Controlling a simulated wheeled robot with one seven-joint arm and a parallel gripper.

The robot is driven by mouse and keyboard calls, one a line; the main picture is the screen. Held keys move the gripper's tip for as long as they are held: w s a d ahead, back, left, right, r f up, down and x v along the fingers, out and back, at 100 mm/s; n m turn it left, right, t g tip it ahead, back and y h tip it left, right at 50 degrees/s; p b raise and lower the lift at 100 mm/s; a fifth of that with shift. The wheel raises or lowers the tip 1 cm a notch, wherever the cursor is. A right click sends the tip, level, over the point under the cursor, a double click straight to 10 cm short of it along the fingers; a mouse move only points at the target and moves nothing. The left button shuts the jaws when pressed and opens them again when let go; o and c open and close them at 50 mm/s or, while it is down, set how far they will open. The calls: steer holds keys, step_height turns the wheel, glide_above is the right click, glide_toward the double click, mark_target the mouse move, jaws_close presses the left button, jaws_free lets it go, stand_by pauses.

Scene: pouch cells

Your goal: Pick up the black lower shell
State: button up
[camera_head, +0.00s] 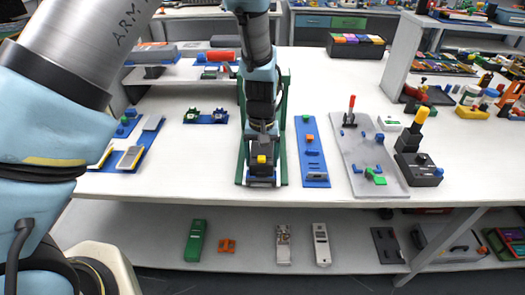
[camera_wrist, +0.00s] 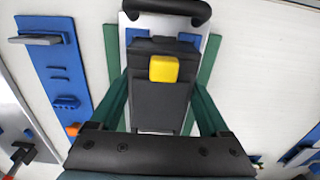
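My gripper (camera_head: 262,135) points down over a green-framed fixture (camera_head: 242,165) at the middle of the table. In the wrist view a black part with a yellow block (camera_wrist: 164,68) lies between the fixture's green rails; I cannot tell whether it is the lower shell or part of the fixture. The head view shows this yellow block (camera_head: 261,160) just below my gripper. A flat black shell-like piece (camera_head: 386,245) lies on the lower shelf at the right, well away from my gripper.
A blue plate (camera_head: 312,172) with small parts lies right of the fixture, then a grey plate (camera_head: 363,183) with a red-handled clamp. Small blue holders (camera_head: 205,118) are to the left. On the lower shelf are green (camera_head: 196,240), grey (camera_head: 283,245) and white (camera_head: 321,244) pieces.

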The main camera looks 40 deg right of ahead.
steer(key=c, duration=0.8)
steer(key=shift+o, duration=0.2)
steer(key=shift+r, duration=0.15)
step_height(320, 180, up, 28)
steer(key=b, duration=0.5)
